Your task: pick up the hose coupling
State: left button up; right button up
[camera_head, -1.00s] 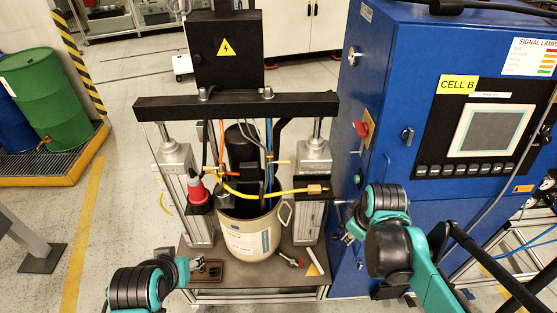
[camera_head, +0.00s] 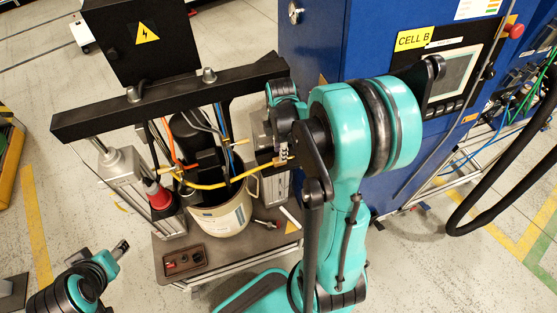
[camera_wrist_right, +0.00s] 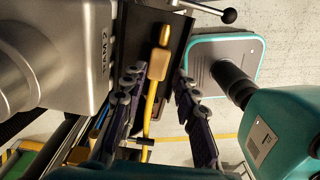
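The hose coupling (camera_head: 280,161) is a brass fitting on the end of a yellow hose (camera_head: 215,185), over the drum on the pump stand. In the right wrist view the coupling (camera_wrist_right: 159,64) lies between the finger ends, with the hose running down from it. My right gripper (camera_wrist_right: 158,78) is open, one finger on each side, with gaps visible to both. In the head view my right arm hides most of this gripper. My left gripper (camera_head: 122,248) is at lower left, away from the coupling; its fingers are too small to read.
The beige drum (camera_head: 225,216) stands on the dark bench under a black crossbeam (camera_head: 170,97). A brown tray (camera_head: 184,261) sits at the bench's front left. The blue cabinet (camera_head: 310,45) is close behind my right arm.

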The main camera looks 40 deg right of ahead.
notch_tip(320, 180, down, 4)
jog(key=shift+w+d+f+b, duration=0.1)
jog(key=shift+d+f+b, duration=0.1)
jog(key=shift+b, duration=0.5)
grip_shut()
jog(key=shift+r, duration=0.1)
